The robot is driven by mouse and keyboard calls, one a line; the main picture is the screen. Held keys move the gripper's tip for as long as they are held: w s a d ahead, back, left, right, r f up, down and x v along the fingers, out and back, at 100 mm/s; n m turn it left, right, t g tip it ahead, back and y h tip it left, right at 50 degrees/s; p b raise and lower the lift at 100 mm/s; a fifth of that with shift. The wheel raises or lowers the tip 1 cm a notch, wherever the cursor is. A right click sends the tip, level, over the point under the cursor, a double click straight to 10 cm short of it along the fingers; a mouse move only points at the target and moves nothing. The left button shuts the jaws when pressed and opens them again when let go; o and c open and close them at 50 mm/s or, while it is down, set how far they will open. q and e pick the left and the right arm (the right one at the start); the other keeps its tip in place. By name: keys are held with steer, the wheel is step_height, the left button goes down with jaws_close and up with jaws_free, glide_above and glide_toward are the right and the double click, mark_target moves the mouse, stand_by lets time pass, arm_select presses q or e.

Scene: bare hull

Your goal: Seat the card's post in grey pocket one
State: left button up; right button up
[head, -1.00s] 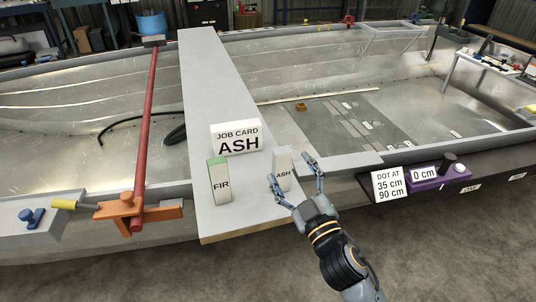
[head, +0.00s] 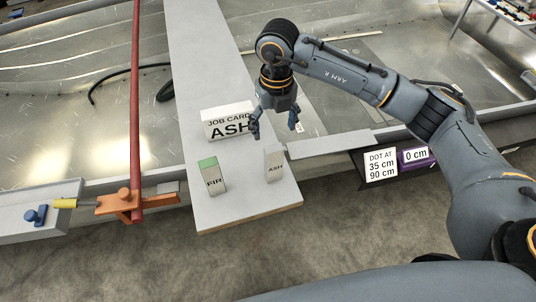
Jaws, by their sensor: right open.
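The job card (head: 216,116) stands on the grey plank and reads ASH, its right end partly covered by my right gripper. The post labelled ASH (head: 273,165) is a pale upright block near the plank's front end. A second post labelled FIR (head: 211,178), with a green top, stands to its left. My right gripper (head: 275,129) is open and empty, pointing down, beyond the ASH post and apart from it in the picture. I cannot make out grey pocket one; my right arm covers much of the hull floor. My left gripper is not in view.
The grey plank (head: 207,65) crosses the hull. A red bar (head: 135,95) with an orange clamp (head: 122,203) lies to the left.

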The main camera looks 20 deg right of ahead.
mark_target(275, 148)
step_height(275, 148, down, 8)
steer(key=shift+s+d+f+p, duration=0.1)
steer(key=shift+f+p, duration=0.05)
steer(key=shift+p, duration=0.3)
step_height(275, 148, down, 4)
steer(key=shift+f+p, duration=0.1)
steer(key=shift+p, duration=0.5)
steer(key=shift+f, duration=0.5)
jaws_close()
steer(key=shift+r, duration=0.1)
